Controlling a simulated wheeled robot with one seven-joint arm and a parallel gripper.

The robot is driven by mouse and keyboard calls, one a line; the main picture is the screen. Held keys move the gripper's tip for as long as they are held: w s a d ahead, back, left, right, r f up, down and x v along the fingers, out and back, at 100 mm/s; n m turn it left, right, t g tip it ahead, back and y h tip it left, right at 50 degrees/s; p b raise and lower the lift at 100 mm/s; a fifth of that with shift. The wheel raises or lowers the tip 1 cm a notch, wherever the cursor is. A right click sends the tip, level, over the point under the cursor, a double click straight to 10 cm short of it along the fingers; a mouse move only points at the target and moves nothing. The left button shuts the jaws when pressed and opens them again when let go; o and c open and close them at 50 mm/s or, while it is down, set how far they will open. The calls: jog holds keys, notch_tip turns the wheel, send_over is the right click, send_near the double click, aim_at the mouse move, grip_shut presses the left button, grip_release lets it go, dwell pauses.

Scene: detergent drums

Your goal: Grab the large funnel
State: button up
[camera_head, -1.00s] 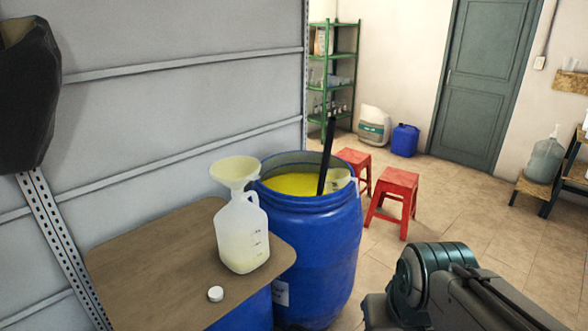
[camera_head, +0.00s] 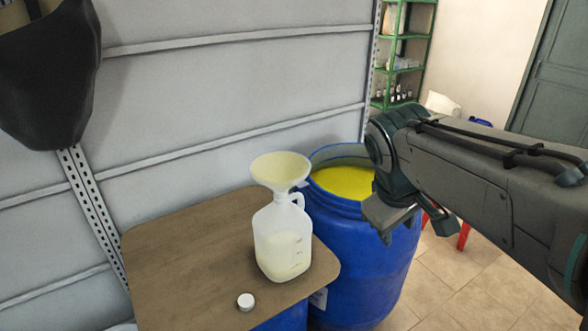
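A pale, cream-coloured large funnel (camera_head: 280,168) sits in the mouth of a translucent white jug (camera_head: 283,240). The funnel's wide cone faces up, and its spout is hidden in the jug's neck. The jug stands upright on a brown board (camera_head: 185,245) and holds some pale liquid. My gripper (camera_head: 388,220) is to the right of the funnel, in front of the blue drum, and apart from the funnel and jug. It is seen partly from behind, and its finger opening is not clear. No object shows in it.
An open blue drum (camera_head: 352,250) of yellow liquid stands right of the jug. A white cap (camera_head: 245,301) lies on the board. A dark hanging item (camera_head: 50,75) is at upper left. A green shelf (camera_head: 405,60) stands behind. A red stool is mostly hidden by my arm.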

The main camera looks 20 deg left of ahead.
jog(key=w+a+r+n+t, duration=0.1)
jog(key=w+a+r+n, duration=0.15)
jog(key=a, duration=0.55)
jog(key=w+a+r+n+t, duration=0.1)
jog(key=w+a+r+n, duration=0.2)
jog(key=a, duration=0.5)
jog(key=n+t, duration=0.1)
jog(key=n, duration=0.4)
send_near(279, 184)
jog(key=shift+h, duration=0.4)
jog(key=x, duration=0.3)
jog(key=a+x, duration=0.1)
jog(key=x, duration=0.1)
jog(key=shift+f, duration=0.1)
jog(key=p+x, duration=0.1)
jog(key=x, duration=0.1)
jog(key=p+x, duration=0.1)
jog(key=x, duration=0.1)
jog(key=shift+w+f, duration=0.1)
jog(key=shift+w, duration=0.4)
jog(key=shift+w+d+f, duration=0.15)
jog(key=shift+f, duration=0.25)
grip_shut()
